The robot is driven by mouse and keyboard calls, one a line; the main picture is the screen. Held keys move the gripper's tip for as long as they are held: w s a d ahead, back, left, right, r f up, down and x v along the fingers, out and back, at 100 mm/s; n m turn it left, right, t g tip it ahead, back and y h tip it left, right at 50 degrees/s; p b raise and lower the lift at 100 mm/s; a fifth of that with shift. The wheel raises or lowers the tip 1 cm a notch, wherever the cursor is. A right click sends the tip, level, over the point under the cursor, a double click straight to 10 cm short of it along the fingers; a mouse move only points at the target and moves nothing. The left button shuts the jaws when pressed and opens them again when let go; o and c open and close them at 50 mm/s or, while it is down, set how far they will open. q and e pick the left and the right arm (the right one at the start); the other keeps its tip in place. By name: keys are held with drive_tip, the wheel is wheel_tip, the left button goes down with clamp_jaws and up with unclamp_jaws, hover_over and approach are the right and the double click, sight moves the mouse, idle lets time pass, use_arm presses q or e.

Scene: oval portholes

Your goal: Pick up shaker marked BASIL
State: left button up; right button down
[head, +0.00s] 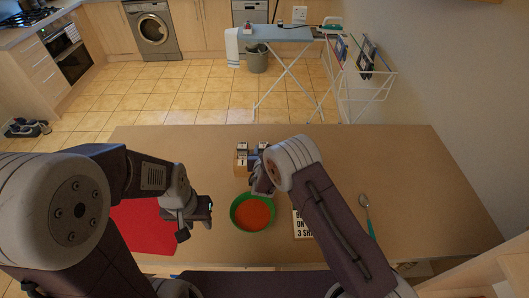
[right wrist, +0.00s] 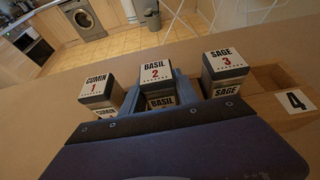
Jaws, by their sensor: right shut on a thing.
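My right gripper (right wrist: 160,92) is shut on the BASIL shaker, one finger on each side. I cannot tell whether its base is clear of the rack. In the head view, my right gripper (head: 262,185) is at the wooden rack (head: 240,167), behind the bowl. My left gripper (head: 197,222) is open and empty above the table, left of the bowl.
A green bowl (head: 236,222) with orange-red contents stands just in front of the rack. A printed card (head: 302,225) and a spoon (head: 365,208) lie to the right, a red mat (head: 145,228) to the left. The table's far side is clear.

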drive_tip(key=r, duration=0.2)
drive_tip(key=shift+s+r+b, duration=0.35)
drive_tip(key=shift+r, duration=0.05)
drive_tip(key=s+d+r+b, duration=0.1)
drive_tip(key=s+d+r, duration=0.1)
drive_tip(key=s+r, duration=0.5)
drive_tip(key=shift+s+d+b, duration=0.4)
drive_tip(key=shift+s, duration=1.25)
